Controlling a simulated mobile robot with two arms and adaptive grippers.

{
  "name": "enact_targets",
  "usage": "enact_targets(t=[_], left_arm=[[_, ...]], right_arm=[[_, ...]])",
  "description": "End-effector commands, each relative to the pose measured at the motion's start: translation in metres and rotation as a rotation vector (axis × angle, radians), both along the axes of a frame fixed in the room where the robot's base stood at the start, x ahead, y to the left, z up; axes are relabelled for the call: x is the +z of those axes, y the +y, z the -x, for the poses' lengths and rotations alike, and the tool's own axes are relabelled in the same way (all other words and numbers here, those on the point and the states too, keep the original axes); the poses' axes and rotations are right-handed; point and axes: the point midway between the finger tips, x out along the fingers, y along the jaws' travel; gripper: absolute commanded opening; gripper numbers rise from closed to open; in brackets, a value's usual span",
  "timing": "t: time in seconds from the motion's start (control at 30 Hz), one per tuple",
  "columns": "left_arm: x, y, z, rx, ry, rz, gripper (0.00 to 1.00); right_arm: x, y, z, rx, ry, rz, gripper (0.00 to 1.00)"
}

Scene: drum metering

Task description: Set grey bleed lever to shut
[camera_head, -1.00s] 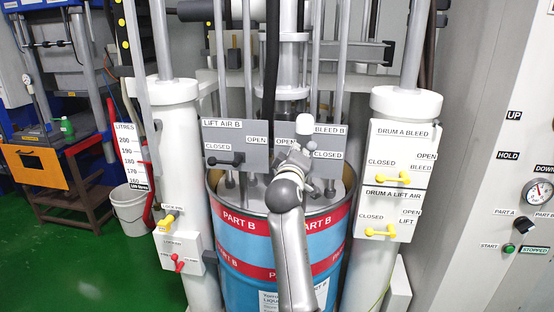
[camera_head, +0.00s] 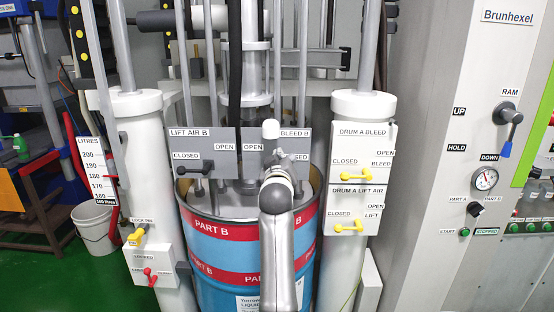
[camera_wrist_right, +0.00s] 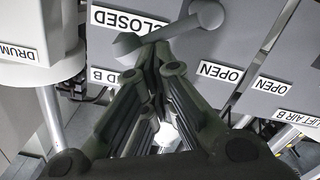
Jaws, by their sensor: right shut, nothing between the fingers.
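The BLEED B panel (camera_head: 290,137) stands above the blue and red drum, with OPEN at its left and CLOSED at its right. My right gripper (camera_head: 278,170) is in front of it and hides the grey bleed lever in the head view. In the right wrist view, where labels appear upside down, the grey lever (camera_wrist_right: 165,30) crosses beside the CLOSED label (camera_wrist_right: 130,20). The OPEN label (camera_wrist_right: 219,72) lies to its right. The right fingertips (camera_wrist_right: 165,62) are shut and empty, close to the lever; contact cannot be told. My left gripper is not in view.
The LIFT AIR B panel (camera_head: 195,143), with a dark lever, is to the left. The right white column carries DRUM A panels with yellow levers (camera_head: 355,174). A black hose (camera_head: 234,60) hangs between the grey panels. The drum (camera_head: 225,265) stands below.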

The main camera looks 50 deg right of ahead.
Motion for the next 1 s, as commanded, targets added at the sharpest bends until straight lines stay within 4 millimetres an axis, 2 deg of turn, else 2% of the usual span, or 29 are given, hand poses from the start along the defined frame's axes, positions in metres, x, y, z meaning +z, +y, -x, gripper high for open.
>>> enact_targets(t=[1.0], left_arm=[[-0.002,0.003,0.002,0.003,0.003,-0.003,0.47]], right_arm=[[-0.01,-0.011,0.012,-0.003,-0.217,-0.182,0.0]])
